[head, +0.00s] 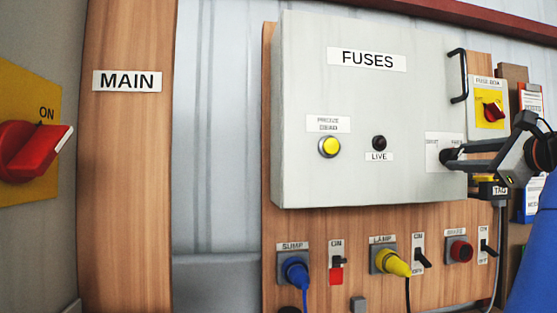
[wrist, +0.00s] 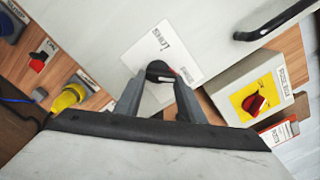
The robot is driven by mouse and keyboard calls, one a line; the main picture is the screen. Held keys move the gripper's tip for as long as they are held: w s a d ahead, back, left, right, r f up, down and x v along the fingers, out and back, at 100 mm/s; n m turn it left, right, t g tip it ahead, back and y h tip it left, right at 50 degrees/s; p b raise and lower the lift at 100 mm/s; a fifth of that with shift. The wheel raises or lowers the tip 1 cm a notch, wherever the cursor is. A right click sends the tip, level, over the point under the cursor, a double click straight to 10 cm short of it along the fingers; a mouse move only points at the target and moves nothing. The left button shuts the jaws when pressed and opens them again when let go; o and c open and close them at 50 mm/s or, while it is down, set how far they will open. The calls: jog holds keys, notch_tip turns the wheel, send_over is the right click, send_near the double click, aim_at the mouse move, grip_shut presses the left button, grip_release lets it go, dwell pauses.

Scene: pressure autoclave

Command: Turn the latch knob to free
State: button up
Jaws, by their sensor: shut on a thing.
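The black latch knob (head: 449,157) sits at the lower right of the grey fuse box door (head: 300,150). It also shows in the wrist view (wrist: 160,71), with a pale mark on its face. A white label (head: 436,139) lies behind it; its two words are too small to read surely. My gripper (head: 466,155) reaches in from the right. In the wrist view its two fingers (wrist: 158,92) stand on either side of the knob, shut on it. The fingers partly hide the knob's sides, and I cannot tell which word it points at.
A black door handle (head: 458,76) is at the door's right edge. A FUSE BOX switch (head: 490,111) with a red knob is to the right. Blue (head: 295,270) and yellow (head: 393,262) plugs sit below. A red MAIN switch (head: 30,150) is at far left.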

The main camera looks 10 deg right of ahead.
jog(key=o, duration=1)
jog(key=shift+o, duration=0.2)
jog(key=shift+s, duration=0.1)
jog(key=s, duration=1.7)
dwell(0.6)
